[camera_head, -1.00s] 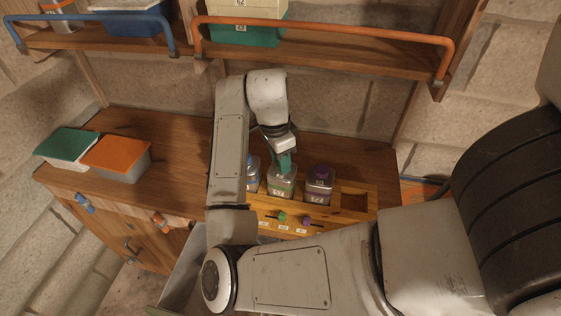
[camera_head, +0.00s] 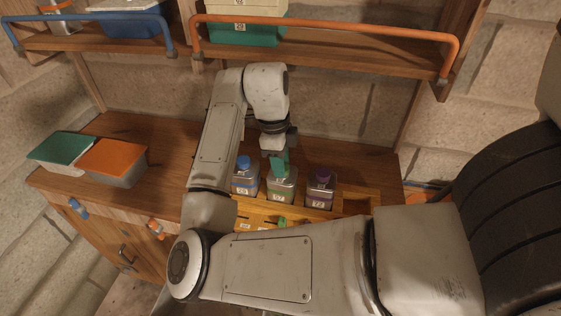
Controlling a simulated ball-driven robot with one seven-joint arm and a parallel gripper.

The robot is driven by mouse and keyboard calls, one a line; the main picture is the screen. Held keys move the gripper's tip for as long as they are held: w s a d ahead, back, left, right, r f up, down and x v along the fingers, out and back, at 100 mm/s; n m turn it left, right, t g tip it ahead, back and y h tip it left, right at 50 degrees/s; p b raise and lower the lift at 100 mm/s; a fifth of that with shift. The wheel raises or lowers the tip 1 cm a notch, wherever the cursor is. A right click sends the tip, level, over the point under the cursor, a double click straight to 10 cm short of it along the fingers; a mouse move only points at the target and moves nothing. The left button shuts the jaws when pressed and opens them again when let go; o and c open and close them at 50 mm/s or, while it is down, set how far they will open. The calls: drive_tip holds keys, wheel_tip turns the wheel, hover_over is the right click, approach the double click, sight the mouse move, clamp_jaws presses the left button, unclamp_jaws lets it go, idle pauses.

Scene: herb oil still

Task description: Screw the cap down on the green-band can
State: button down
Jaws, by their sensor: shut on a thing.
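The green-band can (camera_head: 281,191) stands upright in the wooden rack, between a blue-capped can and a purple-capped can. My gripper (camera_head: 280,172) points down over its top and is shut on the green cap (camera_head: 280,164). The cap is at the can's mouth, partly covered by the gripper. I cannot tell how far down it sits on the thread.
The blue-capped can (camera_head: 245,181) and the purple-capped can (camera_head: 320,191) stand close on either side. The wooden rack (camera_head: 357,191) has an empty slot at right. Green-lidded (camera_head: 64,148) and orange-lidded (camera_head: 112,158) boxes stand at left. A shelf with an orange rail (camera_head: 330,27) hangs above.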

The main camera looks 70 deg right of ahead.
drive_tip(key=c, duration=0.7)
unclamp_jaws()
drive_tip(key=shift+c, duration=0.2)
